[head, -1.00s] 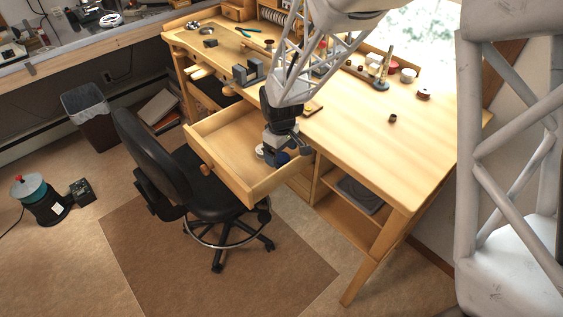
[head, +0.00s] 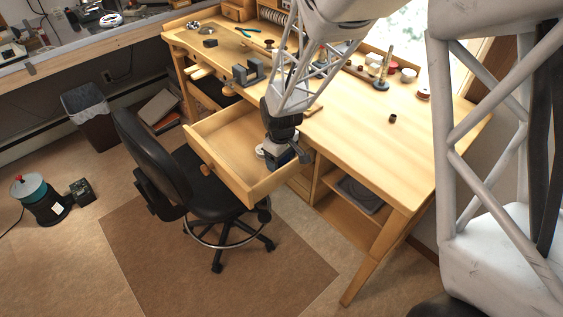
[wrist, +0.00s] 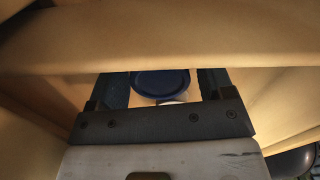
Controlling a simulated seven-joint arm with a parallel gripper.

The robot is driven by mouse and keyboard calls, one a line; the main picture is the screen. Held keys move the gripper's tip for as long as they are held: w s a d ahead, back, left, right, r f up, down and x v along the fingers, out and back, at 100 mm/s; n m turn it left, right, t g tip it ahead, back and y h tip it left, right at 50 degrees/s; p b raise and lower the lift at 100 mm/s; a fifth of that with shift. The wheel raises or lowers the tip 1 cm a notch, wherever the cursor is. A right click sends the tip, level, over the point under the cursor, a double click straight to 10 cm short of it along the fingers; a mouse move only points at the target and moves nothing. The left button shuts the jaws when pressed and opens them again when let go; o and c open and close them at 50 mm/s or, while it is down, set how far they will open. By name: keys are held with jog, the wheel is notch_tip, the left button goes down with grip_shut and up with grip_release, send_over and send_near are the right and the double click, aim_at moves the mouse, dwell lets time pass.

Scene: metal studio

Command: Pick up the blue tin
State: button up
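The blue tin (wrist: 160,82) is in the pulled-out drawer (head: 222,142) of the wooden workbench. In the wrist view its round dark blue lid lies between the two fingers of my gripper (wrist: 163,88), with a narrow gap showing on the right side. My gripper (head: 285,158) points down into the drawer in the head view and looks open around the tin. The arm and fingers hide most of the tin there, and I cannot tell whether either finger touches it.
A pale round item (wrist: 172,101) lies beside the tin. The drawer's front panel (head: 222,172) and side walls are close around my gripper. A black chair (head: 200,185) stands against the drawer. The bench top (head: 400,140) holds small tools and jars, with clear room at its right.

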jog(key=c, duration=0.7)
jog(key=shift+c, duration=0.2)
jog(key=shift+r, duration=0.15)
jog(key=shift+r, duration=4.9)
